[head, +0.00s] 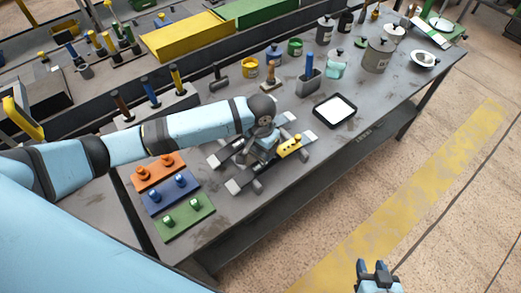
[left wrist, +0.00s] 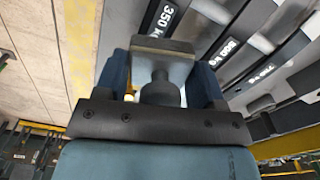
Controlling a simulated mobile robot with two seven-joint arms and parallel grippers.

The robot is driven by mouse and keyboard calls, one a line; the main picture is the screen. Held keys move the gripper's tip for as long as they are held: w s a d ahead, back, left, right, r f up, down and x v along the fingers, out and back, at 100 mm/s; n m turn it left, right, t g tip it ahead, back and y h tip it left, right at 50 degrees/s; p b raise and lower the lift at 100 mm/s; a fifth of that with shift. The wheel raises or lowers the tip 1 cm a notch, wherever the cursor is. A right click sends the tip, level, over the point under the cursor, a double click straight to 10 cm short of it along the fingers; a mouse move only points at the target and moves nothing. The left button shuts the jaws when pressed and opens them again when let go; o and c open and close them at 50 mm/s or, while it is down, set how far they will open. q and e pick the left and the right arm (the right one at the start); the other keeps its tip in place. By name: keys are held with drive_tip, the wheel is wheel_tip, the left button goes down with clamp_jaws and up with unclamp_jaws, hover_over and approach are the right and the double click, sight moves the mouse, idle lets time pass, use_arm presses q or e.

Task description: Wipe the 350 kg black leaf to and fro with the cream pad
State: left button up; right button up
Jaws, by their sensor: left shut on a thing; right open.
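My left gripper (head: 258,150) points down over the rack of dark leaves in the head view. In the left wrist view its blue fingers (left wrist: 160,90) are shut on the dark knob of the cream pad (left wrist: 163,56), which looks greyish in shade. The black leaf marked 350 kg (left wrist: 160,18) lies just beyond the pad in that view. Whether the pad touches it is not clear. In the head view my arm and gripper hide the pad and much of the leaves. My right gripper (head: 375,270) is open and empty, low in the picture, off the table.
Leaves with other kg labels (left wrist: 230,48) lie beside it. A yellow knobbed piece (head: 290,147) sits at the rack. Orange (head: 158,172), blue (head: 170,193) and green (head: 184,218) plates lie to the left, a black-rimmed tray (head: 350,122) to the right. Jars and tools stand behind.

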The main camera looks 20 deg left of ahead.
use_arm(q)
drive_tip(key=shift+r, duration=1.5)
